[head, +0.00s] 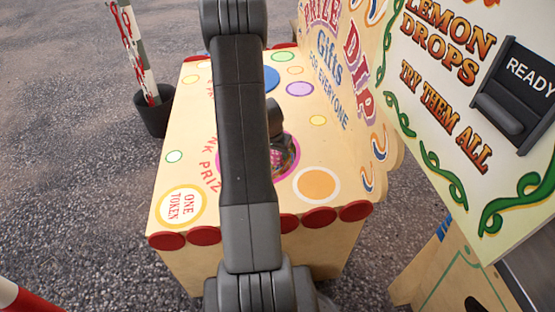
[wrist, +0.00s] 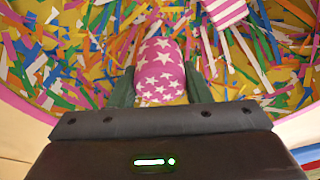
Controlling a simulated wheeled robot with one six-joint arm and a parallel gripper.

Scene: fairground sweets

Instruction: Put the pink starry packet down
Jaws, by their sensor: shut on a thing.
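The pink packet with white stars (wrist: 161,66) is between the two dark fingers of my gripper (wrist: 160,88) in the wrist view. My gripper is shut on it. Coloured paper strips lie behind and around the packet; I cannot tell whether it touches them. In the head view my arm crosses the middle and hides most of my gripper, which is at the pink-rimmed round opening (head: 292,170) in the top of the prize dip box (head: 200,112).
A pink and white striped packet (wrist: 226,10) lies among the shredded paper strips (wrist: 50,65). The lemon drops panel (head: 440,95) with a dark READY unit (head: 515,95) stands at the right. A dark pot with striped poles (head: 154,112) stands at the left.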

